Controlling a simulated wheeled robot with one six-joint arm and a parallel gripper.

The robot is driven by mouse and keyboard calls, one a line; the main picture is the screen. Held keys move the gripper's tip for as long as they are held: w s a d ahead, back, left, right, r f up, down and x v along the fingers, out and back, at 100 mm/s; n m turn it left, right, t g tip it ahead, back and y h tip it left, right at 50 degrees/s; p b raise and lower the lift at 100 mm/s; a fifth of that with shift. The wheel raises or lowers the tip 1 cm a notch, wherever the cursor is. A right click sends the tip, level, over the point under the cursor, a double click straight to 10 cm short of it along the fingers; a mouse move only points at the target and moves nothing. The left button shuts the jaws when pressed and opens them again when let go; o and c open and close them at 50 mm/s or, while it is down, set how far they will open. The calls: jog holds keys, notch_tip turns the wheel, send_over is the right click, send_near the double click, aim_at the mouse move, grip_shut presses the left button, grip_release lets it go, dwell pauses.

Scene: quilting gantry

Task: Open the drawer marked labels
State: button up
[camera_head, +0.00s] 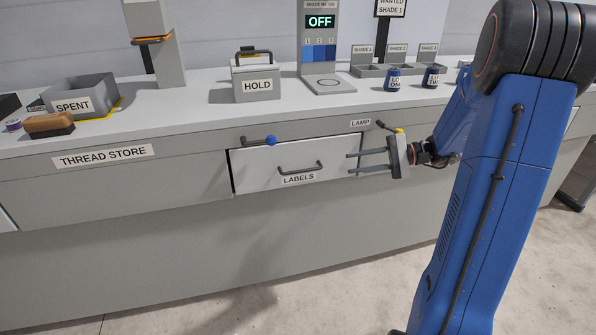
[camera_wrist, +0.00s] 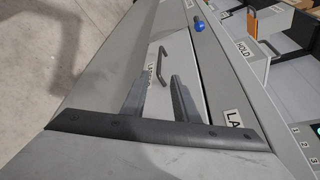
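The labels drawer (camera_head: 260,170) is a white front panel in the grey counter, with a LABELS tag (camera_head: 299,179) low on it. It looks flush with the counter front. Its dark bar handle (camera_head: 301,168) sits just above the tag; in the wrist view the handle (camera_wrist: 162,64) lies beyond my fingertips. My gripper (camera_head: 349,163) is open and empty, to the right of the handle in the head view, with its two fingers pointing left toward it. The fingers (camera_wrist: 157,88) also show apart in the wrist view. I see no contact with the handle.
A lever with a blue knob (camera_head: 271,141) sits along the drawer's top edge, and a yellow-tipped lever (camera_head: 399,131) is near the LAMP tag (camera_head: 360,122). On the counter (camera_head: 205,110) stand the HOLD block (camera_head: 257,85), SPENT bin (camera_head: 71,105) and shade meter (camera_head: 320,40). The floor in front is clear.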

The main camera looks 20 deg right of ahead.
aim_at(306, 170)
jog(key=x, duration=1.7)
jog(key=shift+a, duration=0.1)
grip_shut()
dwell(1.0)
